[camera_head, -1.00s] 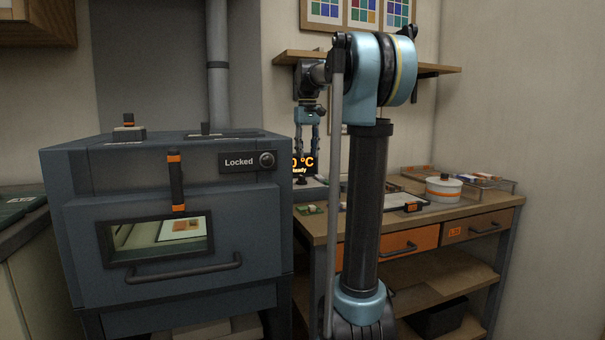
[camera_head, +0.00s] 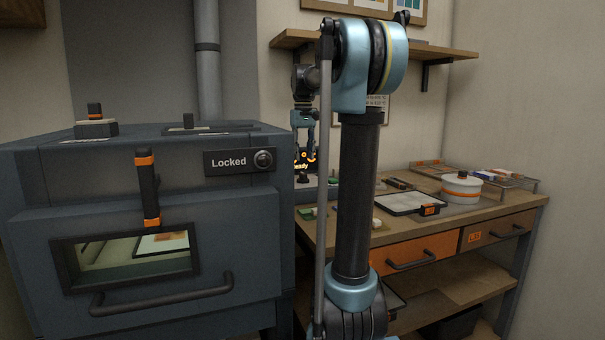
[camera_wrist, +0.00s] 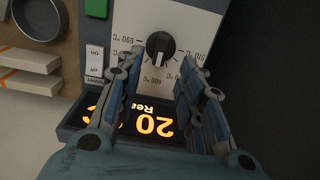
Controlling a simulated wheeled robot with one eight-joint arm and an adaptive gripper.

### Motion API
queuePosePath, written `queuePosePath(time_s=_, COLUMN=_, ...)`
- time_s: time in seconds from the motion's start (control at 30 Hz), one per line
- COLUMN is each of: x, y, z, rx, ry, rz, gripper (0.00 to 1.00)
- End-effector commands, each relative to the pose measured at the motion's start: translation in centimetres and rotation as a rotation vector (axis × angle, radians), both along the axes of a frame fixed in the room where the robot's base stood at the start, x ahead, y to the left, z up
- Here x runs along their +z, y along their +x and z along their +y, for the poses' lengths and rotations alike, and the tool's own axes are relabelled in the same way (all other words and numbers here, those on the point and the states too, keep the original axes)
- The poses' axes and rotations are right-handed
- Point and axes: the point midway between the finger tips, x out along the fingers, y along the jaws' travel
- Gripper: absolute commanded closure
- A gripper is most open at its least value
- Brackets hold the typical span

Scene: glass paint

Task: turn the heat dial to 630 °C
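The heat dial (camera_wrist: 160,45) is a round black knob with a pale pointer mark, on a white panel (camera_wrist: 196,15) printed with °C values in a ring. The print appears upside down in the wrist view, and the exact setting is hard to read. My gripper (camera_wrist: 162,58) is open, its two blue-grey fingers apart and empty, pointing toward the dial with one fingertip on each side of its lower edge. I see no clear contact. The orange display (camera_wrist: 150,124) is partly hidden by the fingers.
The kiln (camera_head: 150,215), marked Locked, stands at the left. The wooden workbench (camera_head: 345,225) carries a tray (camera_head: 408,203) and a white pot (camera_head: 461,188). A shelf (camera_head: 440,52) is above.

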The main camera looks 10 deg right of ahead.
Motion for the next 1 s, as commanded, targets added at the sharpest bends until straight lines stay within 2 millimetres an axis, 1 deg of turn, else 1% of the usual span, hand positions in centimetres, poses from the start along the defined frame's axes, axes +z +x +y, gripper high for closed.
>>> queuePosePath(time_s=0.03, x=-0.9, y=0.0, z=0.0, rx=0.0, ry=0.0, rz=0.0, gripper=0.65)
queuePosePath(time_s=0.2, x=-3.7, y=0.0, z=0.0, rx=0.0, ry=0.0, rz=0.0, gripper=0.65)
queuePosePath(time_s=0.4, x=-6.1, y=0.0, z=0.0, rx=0.0, ry=0.0, rz=0.0, gripper=0.65)
queuePosePath(time_s=0.6, x=-7.0, y=0.0, z=0.0, rx=0.0, ry=0.0, rz=0.0, gripper=0.65)
queuePosePath(time_s=0.87, x=-7.0, y=0.0, z=0.0, rx=0.0, ry=0.0, rz=0.0, gripper=0.65)
queuePosePath(time_s=0.9, x=-7.0, y=0.0, z=0.0, rx=0.0, ry=0.0, rz=0.0, gripper=0.74)
queuePosePath(time_s=0.97, x=-7.0, y=0.0, z=0.0, rx=0.0, ry=0.0, rz=0.0, gripper=0.88)
queuePosePath(time_s=1.0, x=-7.0, y=0.0, z=0.0, rx=0.0, ry=0.0, rz=0.0, gripper=0.97)
